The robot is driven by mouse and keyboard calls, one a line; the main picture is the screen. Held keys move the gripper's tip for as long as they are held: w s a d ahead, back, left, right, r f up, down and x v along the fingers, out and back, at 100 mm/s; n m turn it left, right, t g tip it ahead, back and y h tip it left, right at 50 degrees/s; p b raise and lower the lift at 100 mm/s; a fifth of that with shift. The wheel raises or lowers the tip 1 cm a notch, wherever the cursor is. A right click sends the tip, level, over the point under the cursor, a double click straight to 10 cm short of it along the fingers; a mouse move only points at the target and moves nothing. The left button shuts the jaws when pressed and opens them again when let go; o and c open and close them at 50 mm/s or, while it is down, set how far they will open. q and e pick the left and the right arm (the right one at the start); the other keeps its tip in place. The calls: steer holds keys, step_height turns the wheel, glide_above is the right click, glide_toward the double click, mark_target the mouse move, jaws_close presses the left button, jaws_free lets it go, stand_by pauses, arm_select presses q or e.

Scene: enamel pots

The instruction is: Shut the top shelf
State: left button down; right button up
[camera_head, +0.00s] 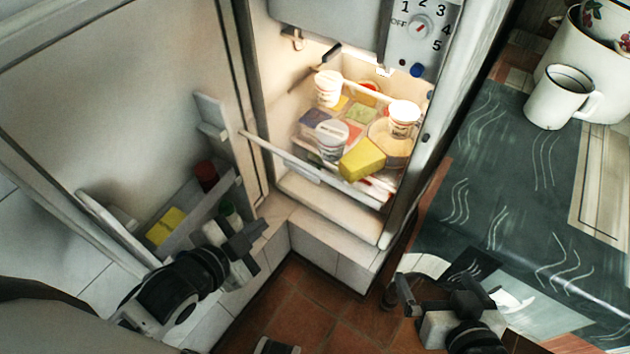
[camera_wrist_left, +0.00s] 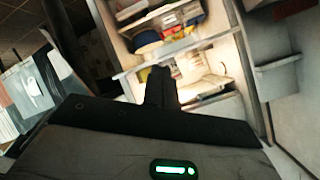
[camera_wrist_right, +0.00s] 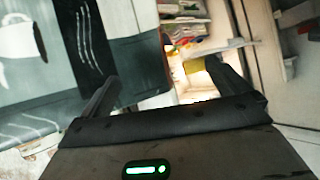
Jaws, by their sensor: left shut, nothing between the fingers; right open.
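The open fridge has a lit top shelf with a pale front rail (camera_head: 285,160). The rail's left end reaches past the fridge's left edge, beside the open door (camera_head: 120,110); how far the shelf is out is hard to tell. A yellow wedge (camera_head: 362,160), white tubs (camera_head: 332,140) and packets stand on it. My left gripper (camera_head: 255,238) is shut and empty, below the rail near the door's lower bin. In the left wrist view its fingers (camera_wrist_left: 160,82) overlap the lit shelves. My right gripper (camera_head: 438,288) is open and empty, low and right of the fridge.
The door bin (camera_head: 190,225) holds a yellow box and jars, close to my left gripper. A counter with a dark patterned cloth (camera_head: 500,150) lies right, with a white mug (camera_head: 562,97) and a large pot (camera_head: 597,50). The tiled floor (camera_head: 310,300) is clear between my grippers.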

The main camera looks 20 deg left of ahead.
arm_select(q)
steer(key=w+a+m+t+h+b, duration=0.1)
steer(key=w+a+m+b, duration=0.25)
steer(key=m, duration=0.65)
steer(key=m+b, duration=0.1)
steer(key=b, duration=0.1)
glide_toward(300, 166)
steer(key=shift+t+h, duration=0.3)
steer(key=shift+h, duration=0.1)
steer(key=x, duration=0.3)
steer(key=f+x, duration=0.1)
steer(key=x, duration=0.1)
steer(key=shift+w+f, duration=0.1)
steer(key=shift+w, duration=0.15)
steer(key=shift+w+d, duration=0.1)
steer(key=shift+w, duration=0.2)
arm_select(e)
steer(key=f, duration=0.3)
steer(key=shift+a+f+t+y, duration=0.3)
steer(key=shift+a, duration=0.05)
steer(key=shift+f, duration=0.25)
arm_select(q)
steer(key=shift+w, duration=0.15)
